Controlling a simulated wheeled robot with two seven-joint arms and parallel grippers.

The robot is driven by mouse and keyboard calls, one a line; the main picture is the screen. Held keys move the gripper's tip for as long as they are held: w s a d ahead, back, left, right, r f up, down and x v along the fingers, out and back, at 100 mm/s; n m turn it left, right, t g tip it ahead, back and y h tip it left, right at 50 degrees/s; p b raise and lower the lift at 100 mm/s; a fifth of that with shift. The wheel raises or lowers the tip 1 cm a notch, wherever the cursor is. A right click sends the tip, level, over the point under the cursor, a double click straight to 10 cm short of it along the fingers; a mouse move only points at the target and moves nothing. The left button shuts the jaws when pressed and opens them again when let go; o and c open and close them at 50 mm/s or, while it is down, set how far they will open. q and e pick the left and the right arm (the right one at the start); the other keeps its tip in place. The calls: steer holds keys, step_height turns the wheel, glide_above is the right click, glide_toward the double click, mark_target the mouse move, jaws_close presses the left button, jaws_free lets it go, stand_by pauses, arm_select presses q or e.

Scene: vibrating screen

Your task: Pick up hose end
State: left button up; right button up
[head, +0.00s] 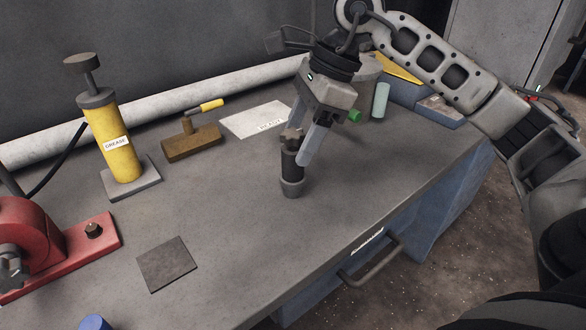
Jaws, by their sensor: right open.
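A short black cylindrical piece with a grey collar at its foot, which looks like the hose end (292,172), stands upright on the grey workbench. My right gripper (302,148) comes down from above, its fingers open around the top of this piece. One finger is in front and to the right of it; the other is partly hidden behind its top. Whether the fingers touch it cannot be told. My left gripper is not in view.
A red machine (40,245) stands at the left. A dark square plate (167,264) lies in front. The bench's middle is clear.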

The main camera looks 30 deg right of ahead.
mark_target(293, 149)
steer(key=shift+x, duration=1.55)
steer(key=c, duration=1.2)
steer(key=shift+r, duration=0.15)
